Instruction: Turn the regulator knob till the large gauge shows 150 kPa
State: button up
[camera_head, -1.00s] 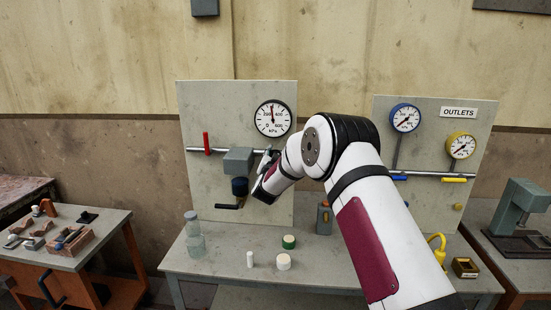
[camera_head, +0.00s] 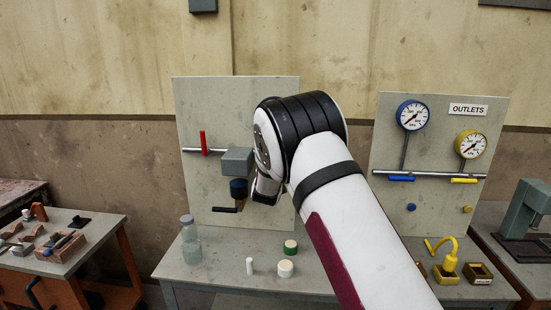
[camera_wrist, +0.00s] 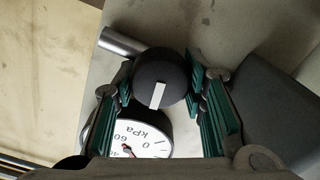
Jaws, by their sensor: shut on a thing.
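The regulator knob (camera_wrist: 158,72) is round and black with a white pointer bar, seen in the wrist view. My gripper (camera_wrist: 160,88) is shut on it, with green finger pads on its left and right sides. The large white gauge (camera_wrist: 140,140) shows in part below the knob, with a bit of red needle; its reading cannot be told. In the head view my arm hides the large gauge and the knob.
A red-handled valve (camera_head: 203,143) is on the pipe to the left. The outlets board with a blue gauge (camera_head: 412,115) and a yellow gauge (camera_head: 472,145) stands right of my arm. A bottle (camera_head: 190,240) and small cylinders (camera_head: 286,268) stand on the bench below.

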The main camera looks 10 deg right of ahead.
jog(key=shift+f+n, duration=0.1)
jog(key=shift+n, duration=0.4)
jog(key=o, duration=1.2)
jog(key=v, duration=1.2)
